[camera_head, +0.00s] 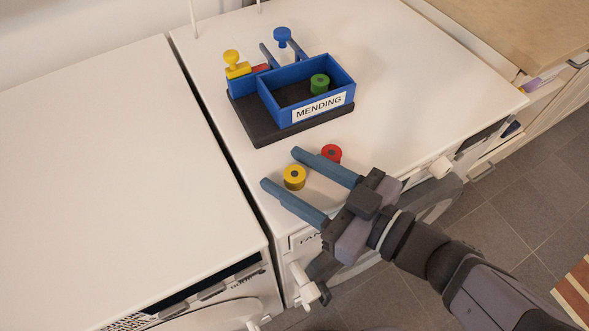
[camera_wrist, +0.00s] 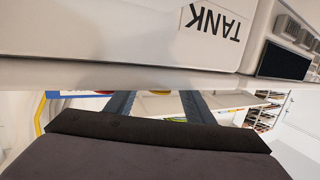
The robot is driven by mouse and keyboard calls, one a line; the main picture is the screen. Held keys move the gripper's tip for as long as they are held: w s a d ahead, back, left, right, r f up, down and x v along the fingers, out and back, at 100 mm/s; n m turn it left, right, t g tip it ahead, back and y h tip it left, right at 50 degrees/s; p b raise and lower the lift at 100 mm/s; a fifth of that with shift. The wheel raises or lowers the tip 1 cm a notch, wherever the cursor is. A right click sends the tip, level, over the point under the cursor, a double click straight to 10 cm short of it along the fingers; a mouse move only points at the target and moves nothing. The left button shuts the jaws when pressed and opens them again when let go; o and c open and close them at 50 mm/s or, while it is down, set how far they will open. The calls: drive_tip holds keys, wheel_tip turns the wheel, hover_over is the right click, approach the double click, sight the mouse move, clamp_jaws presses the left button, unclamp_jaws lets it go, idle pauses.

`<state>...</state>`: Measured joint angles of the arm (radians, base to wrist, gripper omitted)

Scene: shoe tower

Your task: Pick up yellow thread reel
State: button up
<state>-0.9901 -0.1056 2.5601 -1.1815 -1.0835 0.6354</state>
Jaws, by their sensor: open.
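The yellow thread reel (camera_head: 294,178) stands upright on the white machine top near its front edge. My gripper (camera_head: 280,168) is open, with its two blue-grey fingers reaching over the machine's edge from the lower right. In the head view the yellow reel lies between the fingers, nearer the lower one, and I see no clear contact. The fingers' height above the top is hard to tell. In the wrist view, a sliver of yellow (camera_wrist: 160,93) shows between the fingers, mostly hidden.
A red reel (camera_head: 331,152) stands just beyond my upper finger. Behind is a blue MENDING tray (camera_head: 268,98) on a dark base, holding a green reel (camera_head: 320,83), with yellow and blue knobs beside it. A white TANK label (camera_wrist: 212,32) is on the machine's front. The right top is clear.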

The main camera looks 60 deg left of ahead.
sight(295, 173)
drive_tip(key=c, duration=1.1)
wheel_tip(295, 173, up, 10)
drive_tip(key=p, duration=0.4)
